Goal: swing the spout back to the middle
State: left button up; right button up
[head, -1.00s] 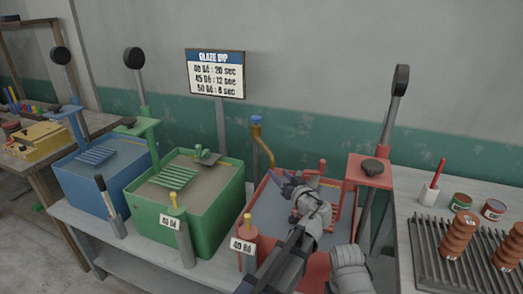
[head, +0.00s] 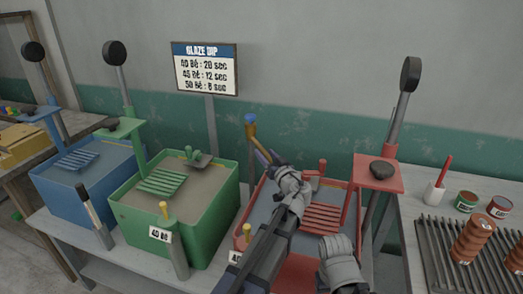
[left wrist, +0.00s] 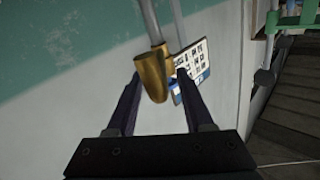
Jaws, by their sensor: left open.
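The spout is a brass pipe (head: 251,131) with a blue top, standing at the back of the red glaze tub (head: 342,229) in the head view. Its brass end (left wrist: 153,75) shows large in the left wrist view. My left gripper (head: 261,153) is open beside the spout's lower part in the head view. In the left wrist view the spout's end lies between the two open fingers of my left gripper (left wrist: 155,82), with gaps on both sides. The spout's lower end is partly hidden by my gripper in the head view. My right gripper's fingers are not visible.
A green tub (head: 213,218) and a blue tub (head: 60,190) stand to the left. The red tub holds a slatted rack (head: 320,218), with a red post and lever (head: 402,100) at its right. A glaze sign (head: 205,69) stands behind the tubs.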

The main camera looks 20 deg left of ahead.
aim_at(262, 147)
pick_arm(q)
jog(key=shift+x, duration=1.95)
grip_shut()
